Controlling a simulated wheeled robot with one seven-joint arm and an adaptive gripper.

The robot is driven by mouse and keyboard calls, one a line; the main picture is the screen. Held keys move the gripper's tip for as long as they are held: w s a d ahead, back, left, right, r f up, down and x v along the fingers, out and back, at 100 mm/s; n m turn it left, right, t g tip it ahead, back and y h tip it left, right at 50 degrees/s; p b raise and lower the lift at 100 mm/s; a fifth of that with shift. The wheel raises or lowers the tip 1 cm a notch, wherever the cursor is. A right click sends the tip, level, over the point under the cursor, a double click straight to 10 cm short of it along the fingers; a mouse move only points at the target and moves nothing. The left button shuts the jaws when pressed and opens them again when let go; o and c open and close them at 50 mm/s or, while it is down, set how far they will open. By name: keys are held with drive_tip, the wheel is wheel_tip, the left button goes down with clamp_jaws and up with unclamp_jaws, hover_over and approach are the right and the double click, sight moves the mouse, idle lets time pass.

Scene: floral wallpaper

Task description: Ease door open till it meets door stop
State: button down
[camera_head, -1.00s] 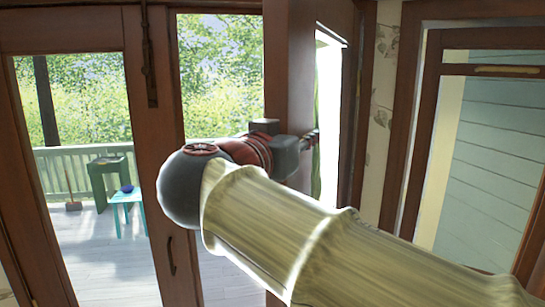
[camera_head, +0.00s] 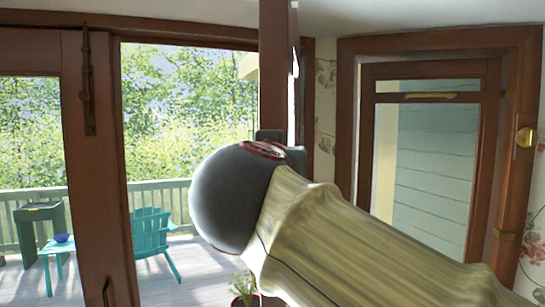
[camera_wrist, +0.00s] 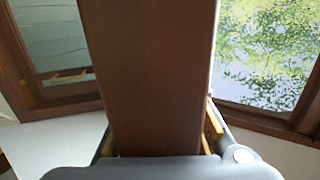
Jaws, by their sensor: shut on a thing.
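The door (camera_head: 276,70) is a brown wooden one, and in the head view its upright stile rises nearly edge-on behind my arm. My gripper (camera_wrist: 160,135) is shut on this stile in the wrist view, with a finger at either side of the brown wood. In the head view only a little of my gripper (camera_head: 288,152) shows, since my arm hides most of it and the lower door. I cannot make out a door stop in either view.
Another brown glazed panel (camera_head: 95,190) with a dark bolt stands at left. Beyond are a deck, a railing, a teal chair (camera_head: 152,236), a small table (camera_head: 57,256) and a potted plant (camera_head: 243,288). A brown-framed window or door (camera_head: 430,170) is at right beside floral wallpaper.

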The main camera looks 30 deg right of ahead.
drive_tip(key=c, duration=1.4)
unclamp_jaws()
drive_tip(key=shift+o, duration=0.3)
drive_tip(key=shift+a, duration=0.1)
drive_tip(key=v, duration=1.1)
drive_tip(key=shift+s+a, duration=0.3)
